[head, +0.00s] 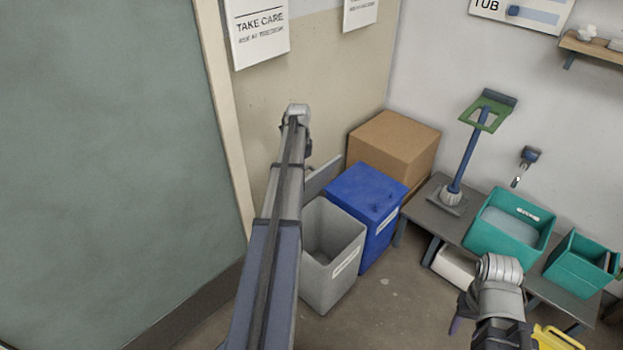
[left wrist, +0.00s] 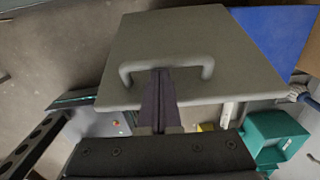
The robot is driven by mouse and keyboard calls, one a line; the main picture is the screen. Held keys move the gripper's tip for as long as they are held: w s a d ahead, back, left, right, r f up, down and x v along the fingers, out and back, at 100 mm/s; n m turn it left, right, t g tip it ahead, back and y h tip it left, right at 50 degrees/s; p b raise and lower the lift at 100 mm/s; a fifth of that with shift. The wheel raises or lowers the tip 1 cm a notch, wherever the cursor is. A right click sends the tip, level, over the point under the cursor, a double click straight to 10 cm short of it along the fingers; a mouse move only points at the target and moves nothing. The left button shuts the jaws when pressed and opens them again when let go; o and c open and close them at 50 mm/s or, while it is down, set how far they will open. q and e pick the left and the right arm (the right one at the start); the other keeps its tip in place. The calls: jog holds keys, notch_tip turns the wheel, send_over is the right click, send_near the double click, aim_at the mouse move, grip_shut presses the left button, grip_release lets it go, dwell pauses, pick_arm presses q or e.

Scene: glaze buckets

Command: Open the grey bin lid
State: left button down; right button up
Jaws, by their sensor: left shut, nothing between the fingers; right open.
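The grey bin (head: 345,269) stands on the floor left of the blue bin, and I see into its open inside. Its grey lid (head: 321,178) is raised, standing up at the back of the bin, partly hidden by my left arm. In the left wrist view the lid (left wrist: 195,35) fills the upper middle, with a grey bar handle (left wrist: 190,61) near its edge. My left gripper (left wrist: 160,74) is shut and empty, its fingertips at the handle's middle; I cannot tell whether they touch. My right gripper (head: 457,323) is low at the right, open, partly hidden, away from the bins.
A blue bin (head: 364,200) with a closed lid stands right beside the grey bin. A cardboard box (head: 395,143) is behind it. A low bench (head: 428,208) holds a green-topped stand (head: 460,160) and teal tubs (head: 510,229).

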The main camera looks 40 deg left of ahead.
pick_arm(q)
jog(key=shift+w+a+r, duration=0.1)
jog(key=shift+a+r, duration=0.05)
jog(key=shift+a, duration=0.7)
jog(key=shift+a+r, duration=0.15)
jog(key=shift+a, duration=0.7)
pick_arm(e)
jog(key=shift+r, duration=0.35)
pick_arm(q)
jog(key=shift+r+p, duration=0.1)
jog(key=shift+p, duration=0.2)
